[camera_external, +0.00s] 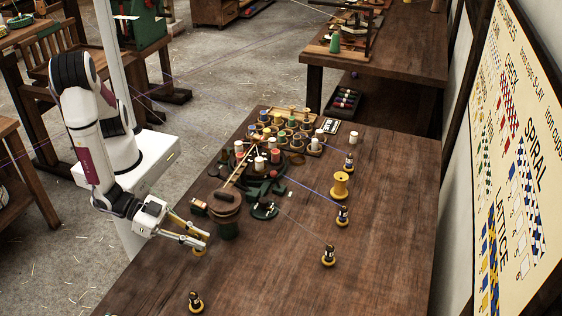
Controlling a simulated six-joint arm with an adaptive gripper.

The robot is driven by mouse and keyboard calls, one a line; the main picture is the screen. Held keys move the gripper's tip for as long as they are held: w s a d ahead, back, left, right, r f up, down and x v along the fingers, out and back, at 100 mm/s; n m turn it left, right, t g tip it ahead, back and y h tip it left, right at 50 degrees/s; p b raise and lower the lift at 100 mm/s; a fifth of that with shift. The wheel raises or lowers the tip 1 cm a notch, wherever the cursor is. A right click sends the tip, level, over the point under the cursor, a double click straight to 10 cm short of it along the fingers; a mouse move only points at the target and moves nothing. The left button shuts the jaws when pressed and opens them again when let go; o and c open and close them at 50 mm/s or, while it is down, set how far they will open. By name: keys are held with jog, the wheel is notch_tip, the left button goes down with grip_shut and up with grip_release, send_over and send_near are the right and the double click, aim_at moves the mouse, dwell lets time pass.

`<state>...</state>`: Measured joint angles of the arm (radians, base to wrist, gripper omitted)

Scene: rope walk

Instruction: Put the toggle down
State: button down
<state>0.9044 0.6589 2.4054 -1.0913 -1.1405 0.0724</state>
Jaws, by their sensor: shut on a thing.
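A small piece with a yellow base (198,252) shows just under the fingertips. I cannot tell whether it is part of the held thing or stands on the table, nor whether the toggle touches the tabletop.
Dark bobbins with yellow bases stand at the front (195,303) and right (328,257). A yellow spool (340,186) and crowded spools (290,135) stand farther back. The wooden table (270,285) is clear at front right.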

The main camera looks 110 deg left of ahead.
jog(key=shift+f, duration=0.1)
jog(key=shift+f, duration=1.95)
jog(key=shift+f, duration=0.15)
jog(key=c, duration=2)
grip_release()
jog(key=shift+o, duration=0.2)
jog(key=v, duration=1.2)
jog(key=shift+w+d, duration=0.1)
